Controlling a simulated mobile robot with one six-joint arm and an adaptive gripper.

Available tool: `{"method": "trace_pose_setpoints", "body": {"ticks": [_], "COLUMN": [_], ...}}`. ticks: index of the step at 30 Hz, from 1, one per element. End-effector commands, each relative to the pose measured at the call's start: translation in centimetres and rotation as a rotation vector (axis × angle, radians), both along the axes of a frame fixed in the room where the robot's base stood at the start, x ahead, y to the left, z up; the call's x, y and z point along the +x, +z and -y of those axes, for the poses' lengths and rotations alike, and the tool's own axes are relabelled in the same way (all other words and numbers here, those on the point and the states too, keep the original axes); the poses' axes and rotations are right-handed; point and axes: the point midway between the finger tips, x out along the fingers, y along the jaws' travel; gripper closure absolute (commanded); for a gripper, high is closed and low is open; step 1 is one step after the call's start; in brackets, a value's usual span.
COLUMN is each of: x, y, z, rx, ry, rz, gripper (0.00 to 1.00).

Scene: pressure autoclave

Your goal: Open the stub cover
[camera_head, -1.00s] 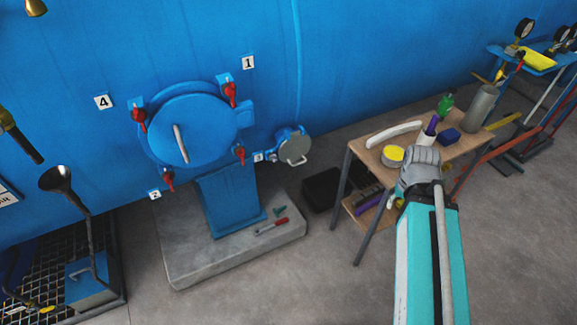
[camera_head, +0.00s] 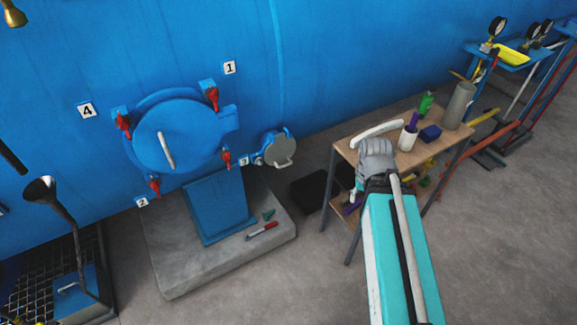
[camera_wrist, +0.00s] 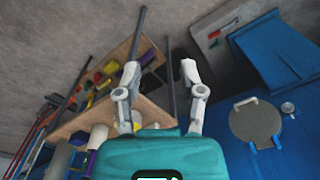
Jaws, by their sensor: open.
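The stub cover (camera_head: 280,150) is a small round grey disc on a blue stub, low on the blue vessel wall, right of the large round door. It appears closed. In the wrist view the cover (camera_wrist: 256,124) is at the right, with a small light handle (camera_wrist: 245,103) at its rim. My gripper (camera_wrist: 160,75) is open and empty, with its two fingers spread. It is left of the cover in the wrist view and apart from it. In the head view my wrist hides the fingers, over the table's left end.
A wooden table (camera_head: 430,158) holds a white cup (camera_head: 407,139), a green bottle (camera_head: 426,104) and a grey cylinder (camera_head: 458,106). The large blue door (camera_head: 178,137) has red clamps. A concrete plinth (camera_head: 180,275) lies below it.

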Motion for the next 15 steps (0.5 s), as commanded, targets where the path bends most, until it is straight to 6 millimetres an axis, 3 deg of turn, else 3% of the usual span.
{"method": "trace_pose_setpoints", "body": {"ticks": [5, 8, 15], "x": [0.7, 1.5, 4.5], "y": [-1.2, -2.4, -6.1], "z": [-0.5, -2.4, -4.8], "rx": [0.037, 0.085, 0.265], "ry": [-0.008, -0.010, -0.048], "rz": [0.002, 0.003, 0.010], "gripper": [0.49, 0.49, 0.49]}}
